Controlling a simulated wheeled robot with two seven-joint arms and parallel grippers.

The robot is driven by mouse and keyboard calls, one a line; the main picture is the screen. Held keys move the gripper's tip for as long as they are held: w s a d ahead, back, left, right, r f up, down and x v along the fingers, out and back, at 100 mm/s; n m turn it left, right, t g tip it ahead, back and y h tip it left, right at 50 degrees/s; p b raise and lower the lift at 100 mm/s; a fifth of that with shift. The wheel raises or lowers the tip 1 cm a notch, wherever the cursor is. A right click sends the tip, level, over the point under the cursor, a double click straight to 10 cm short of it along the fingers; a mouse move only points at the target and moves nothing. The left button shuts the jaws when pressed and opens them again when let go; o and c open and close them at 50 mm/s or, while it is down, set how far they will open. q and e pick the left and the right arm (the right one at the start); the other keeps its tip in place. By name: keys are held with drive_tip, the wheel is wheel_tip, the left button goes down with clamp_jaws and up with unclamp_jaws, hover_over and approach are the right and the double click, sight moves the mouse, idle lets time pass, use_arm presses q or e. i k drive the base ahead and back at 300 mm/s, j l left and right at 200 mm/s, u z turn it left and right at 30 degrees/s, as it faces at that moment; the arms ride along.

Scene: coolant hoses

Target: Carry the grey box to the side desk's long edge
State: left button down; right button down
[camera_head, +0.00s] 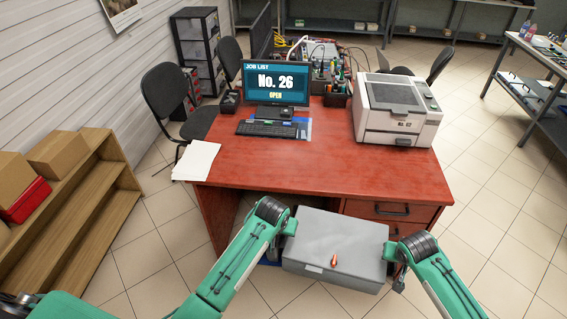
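The grey box (336,239) is in front of the near edge of the reddish-brown desk (290,165), below the level of its top. It lies between my two grippers. A small orange-and-white item (334,260) shows on its near part. My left gripper (289,229) is at the box's left end and my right gripper (393,256) is at its right end. The fingers are small and partly hidden by the wrists, so I cannot tell whether they are shut on the box. What is under the box is hidden.
The desk bears a monitor (276,84), a keyboard (267,129), papers (197,161) and a printer (396,108). A wooden shelf (75,210) stands at left. Chairs (168,95) stand beside the desk. Another table (535,75) is at far right. Tiled floor is clear at right.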

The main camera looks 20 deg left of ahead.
sight(307, 162)
drive_tip(key=i+u, duration=0.35)
drive_tip(key=i, duration=1.05)
